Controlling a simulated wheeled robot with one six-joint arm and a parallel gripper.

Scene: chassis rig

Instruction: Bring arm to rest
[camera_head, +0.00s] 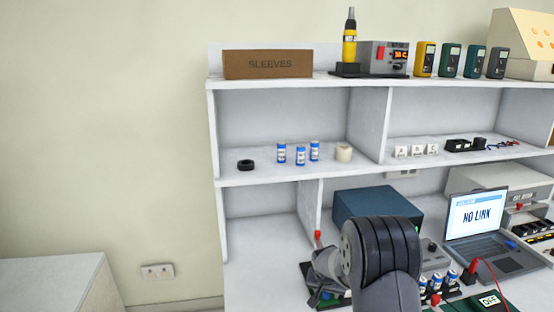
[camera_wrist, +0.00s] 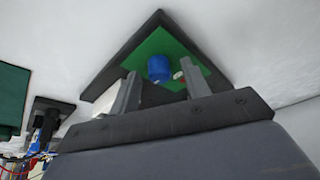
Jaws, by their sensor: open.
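My gripper (camera_wrist: 162,84) is open in the wrist view, its two grey fingers spread apart. Beyond the fingers is a black-framed green board (camera_wrist: 183,45) with a blue cylinder (camera_wrist: 159,68) on it. The cylinder appears between the fingertips, and I cannot tell how near it is. In the head view my dark arm (camera_head: 385,255) reaches over the bench. It hides most of the gripper, whose end shows low at the left of the arm above the bench.
A teal box (camera_head: 375,204) stands behind my arm. The laptop (camera_head: 484,226) reading "NO LINK" and several blue-labelled cells (camera_head: 437,284) are to the right. Shelves above hold more cells (camera_head: 300,154) and a SLEEVES box (camera_head: 267,64).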

